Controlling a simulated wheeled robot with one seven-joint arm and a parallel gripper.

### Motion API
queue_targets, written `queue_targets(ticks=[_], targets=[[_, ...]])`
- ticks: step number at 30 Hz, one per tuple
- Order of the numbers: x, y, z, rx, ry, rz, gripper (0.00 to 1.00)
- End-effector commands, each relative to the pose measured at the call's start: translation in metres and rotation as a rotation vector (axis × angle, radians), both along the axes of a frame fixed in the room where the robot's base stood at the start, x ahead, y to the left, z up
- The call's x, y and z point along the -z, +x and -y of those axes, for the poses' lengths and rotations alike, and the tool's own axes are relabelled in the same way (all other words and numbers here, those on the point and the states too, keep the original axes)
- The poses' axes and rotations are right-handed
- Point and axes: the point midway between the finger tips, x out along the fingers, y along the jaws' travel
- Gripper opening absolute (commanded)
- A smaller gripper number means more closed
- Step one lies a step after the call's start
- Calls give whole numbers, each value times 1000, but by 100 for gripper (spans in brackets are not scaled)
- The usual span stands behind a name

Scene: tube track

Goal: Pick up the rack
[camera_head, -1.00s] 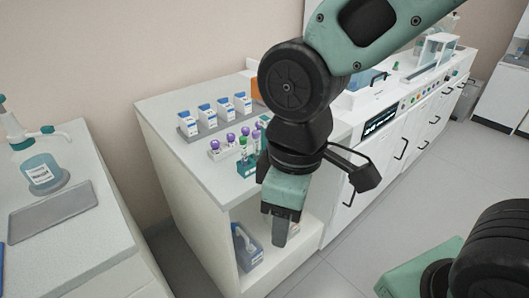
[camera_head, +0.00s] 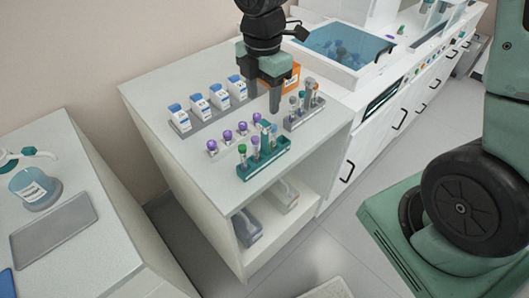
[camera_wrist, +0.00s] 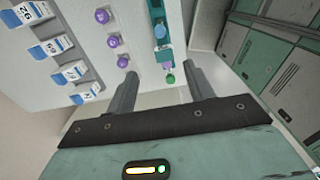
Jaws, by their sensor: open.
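Several tube racks stand on the white bench, and I cannot tell which one the task means. A grey rack (camera_head: 304,117) to the right holds tubes with grey and green caps. My gripper (camera_head: 264,92) is open and empty, pointing down above the back part of the bench. Its two fingers (camera_wrist: 162,82) also show in the wrist view.
An orange box (camera_head: 293,76) stands behind my gripper. A blue basin (camera_head: 345,45) is at the back right. The bench's front left top (camera_head: 190,165) is clear. Boxes (camera_head: 247,226) lie on the shelf below.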

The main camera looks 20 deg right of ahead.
Motion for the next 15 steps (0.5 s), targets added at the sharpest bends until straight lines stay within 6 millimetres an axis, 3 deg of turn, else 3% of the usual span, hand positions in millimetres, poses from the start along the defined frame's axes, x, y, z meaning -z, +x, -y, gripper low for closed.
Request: queue_targets(ticks=[6,15], targets=[[41,-2,-1,-2,-1,-5,53],[64,-3,0,-1,-1,-3,53]])
